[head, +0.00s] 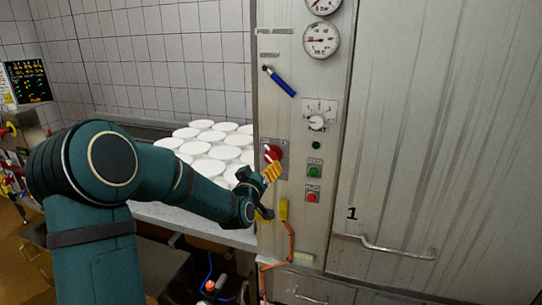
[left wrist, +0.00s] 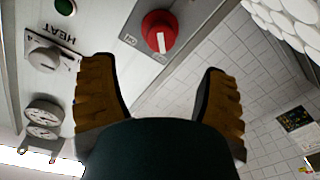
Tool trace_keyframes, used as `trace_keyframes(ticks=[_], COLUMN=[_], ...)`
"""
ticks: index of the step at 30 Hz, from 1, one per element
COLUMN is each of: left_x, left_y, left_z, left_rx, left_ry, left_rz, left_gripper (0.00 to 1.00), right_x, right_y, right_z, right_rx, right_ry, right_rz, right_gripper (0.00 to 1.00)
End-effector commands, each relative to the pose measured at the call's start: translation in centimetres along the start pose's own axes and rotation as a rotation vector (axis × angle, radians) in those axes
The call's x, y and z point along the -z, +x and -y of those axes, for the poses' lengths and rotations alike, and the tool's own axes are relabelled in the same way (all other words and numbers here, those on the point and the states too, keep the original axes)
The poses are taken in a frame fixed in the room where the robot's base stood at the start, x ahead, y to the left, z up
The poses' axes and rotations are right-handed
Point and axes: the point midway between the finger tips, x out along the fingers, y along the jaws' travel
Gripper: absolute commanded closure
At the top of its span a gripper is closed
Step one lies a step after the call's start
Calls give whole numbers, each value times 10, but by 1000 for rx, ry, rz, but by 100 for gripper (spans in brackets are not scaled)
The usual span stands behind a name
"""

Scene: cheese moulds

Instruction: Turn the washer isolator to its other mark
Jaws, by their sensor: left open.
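A red rotary knob (head: 273,153), which looks like the isolator, sits on a grey plate on the washer's steel front panel. In the left wrist view the red knob (left wrist: 160,34) shows a white bar across its face and small marks on its plate, too small to read. My right gripper is not in view.
Close by on the panel are a grey heat dial (head: 316,123), a green button (head: 314,171), a red button (head: 311,197), a blue-handled lever (head: 280,82) and a yellow fitting (head: 284,209) with an orange cable. White moulds (head: 205,149) cover the bench at left.

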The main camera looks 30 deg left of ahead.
Motion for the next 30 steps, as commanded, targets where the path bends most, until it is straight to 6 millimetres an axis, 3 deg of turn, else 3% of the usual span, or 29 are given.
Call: trace_keyframes(ticks=[9, 15, 28, 29, 30], left_x=[0, 0, -1, -1, -1], left_y=[61, 84, 92, 92, 92], left_z=[0, 0, 0, 0, 0], left_rx=[0, 0, 0, 0, 0], left_ry=[-1, 1, 1, 1, 1], left_rz=[1, 1, 2, 2, 2], left_gripper=[26, 26, 26, 28, 42], right_x=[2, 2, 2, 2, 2], right_y=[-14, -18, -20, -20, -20], right_z=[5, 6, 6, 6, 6], right_rx=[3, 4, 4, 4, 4], right_ry=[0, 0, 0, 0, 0], right_rz=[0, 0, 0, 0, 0], right_gripper=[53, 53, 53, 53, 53])
